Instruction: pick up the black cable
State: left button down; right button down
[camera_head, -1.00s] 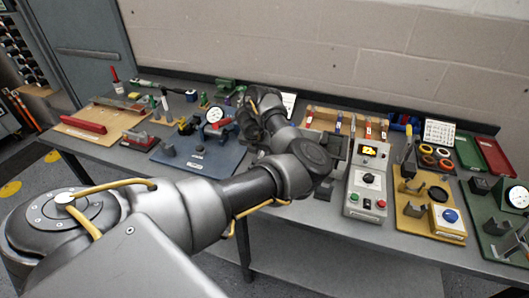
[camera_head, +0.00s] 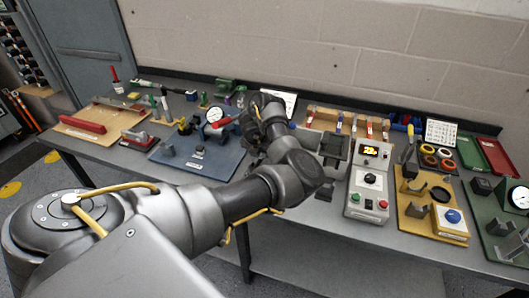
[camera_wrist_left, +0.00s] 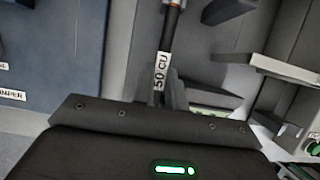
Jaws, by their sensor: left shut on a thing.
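The black cable (camera_wrist_left: 171,32) shows in the left wrist view as a dark upright length with a white "50 CU" label and a copper-orange mark near the top. My left gripper (camera_wrist_left: 168,97) is shut on it just below the label. In the head view my left gripper (camera_head: 262,104) is over the back middle of the bench, largely hidden by its own wrist, and the cable cannot be made out there. My right gripper is in neither view.
Left of my arm is a blue board (camera_head: 205,163) with fixtures and a gauge. Right of it stand a grey control box (camera_head: 366,195) and a yellow board (camera_head: 421,225) with a blue-knobbed unit. A wooden rack (camera_head: 345,118) with coloured pieces is behind. The wall closes off the back.

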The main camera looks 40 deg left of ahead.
pick_arm(q)
jog(key=shift+r, duration=0.65)
notch_tip(320, 180, up, 3)
jog(key=shift+s+a+r+p, duration=0.1)
jog(key=shift+s+a+p, duration=0.05)
jog(key=shift+p, duration=0.7)
jog(key=s+a+r+b, duration=0.1)
jog(key=s+a+r, duration=0.1)
jog(key=s+r, duration=0.2)
jog(key=s+a+r+b, duration=0.1)
jog(key=s+r, duration=0.3)
jog(key=s, duration=0.5)
jog(key=shift+a+r, duration=0.25)
jog(key=shift+a, duration=0.5)
jog(key=shift+w, duration=0.2)
